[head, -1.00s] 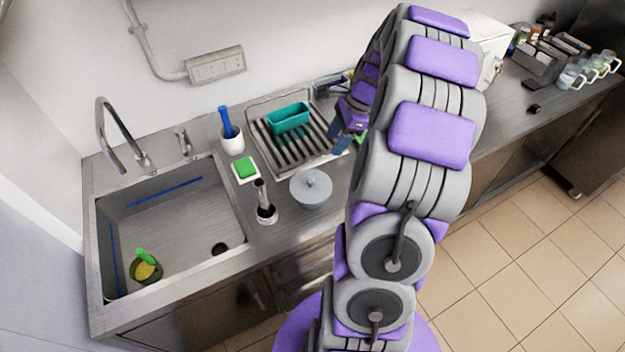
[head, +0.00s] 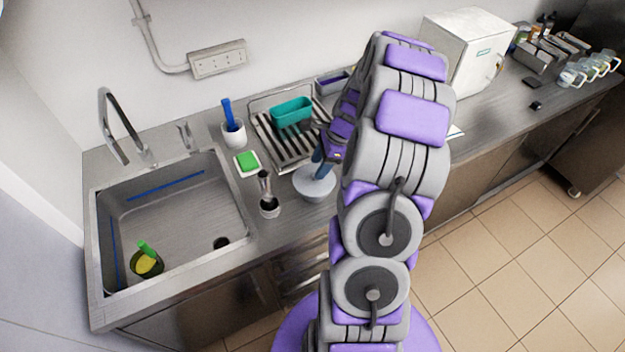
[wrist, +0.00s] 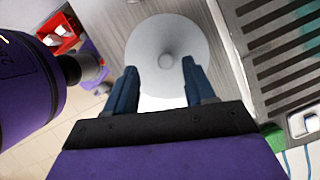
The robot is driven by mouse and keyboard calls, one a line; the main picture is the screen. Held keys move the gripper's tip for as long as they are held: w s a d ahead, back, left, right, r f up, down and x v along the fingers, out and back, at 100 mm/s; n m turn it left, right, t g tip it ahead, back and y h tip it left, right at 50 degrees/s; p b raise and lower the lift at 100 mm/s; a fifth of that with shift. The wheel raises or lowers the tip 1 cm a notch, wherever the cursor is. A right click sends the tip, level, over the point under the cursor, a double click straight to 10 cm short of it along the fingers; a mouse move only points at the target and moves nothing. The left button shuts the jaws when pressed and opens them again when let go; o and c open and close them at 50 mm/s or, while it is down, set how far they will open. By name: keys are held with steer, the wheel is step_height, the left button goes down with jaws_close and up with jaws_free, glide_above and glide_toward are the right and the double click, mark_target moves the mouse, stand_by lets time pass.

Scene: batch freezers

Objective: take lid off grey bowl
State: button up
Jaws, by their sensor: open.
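The grey bowl (head: 314,193) stands on the steel counter to the right of the sink, with its round pale grey lid (head: 310,180) on top. In the wrist view the lid (wrist: 150,48) is seen from above, with a small round knob (wrist: 165,61) near its middle. My gripper (head: 320,168) is over the lid in the head view. In the wrist view my gripper (wrist: 157,80) is open, its two blue fingers spread to either side of the knob and apart from it. How high the fingertips are above the lid is hard to tell.
A dish rack (head: 275,145) with a teal container (head: 292,113) stands behind the bowl. A small dark cup with utensils (head: 269,206), a green sponge (head: 247,161) and a white cup with a blue brush (head: 233,134) are left of it. The sink (head: 170,220) is further left.

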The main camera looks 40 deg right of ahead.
mark_target(304, 180)
steer(key=f, duration=0.2)
steer(key=w+f, duration=0.1)
steer(key=f, duration=0.1)
steer(key=shift+a+b, duration=0.1)
steer(key=shift+b, duration=0.25)
steer(key=shift+d+f, duration=0.3)
steer(key=shift+d, duration=0.05)
steer(key=shift+w+a+r, duration=0.1)
steer(key=shift+a, duration=0.35)
steer(key=shift+c, duration=1.1)
steer(key=shift+a, duration=0.2)
steer(key=c, duration=0.3)
steer(key=shift+d, duration=0.35)
jaws_close()
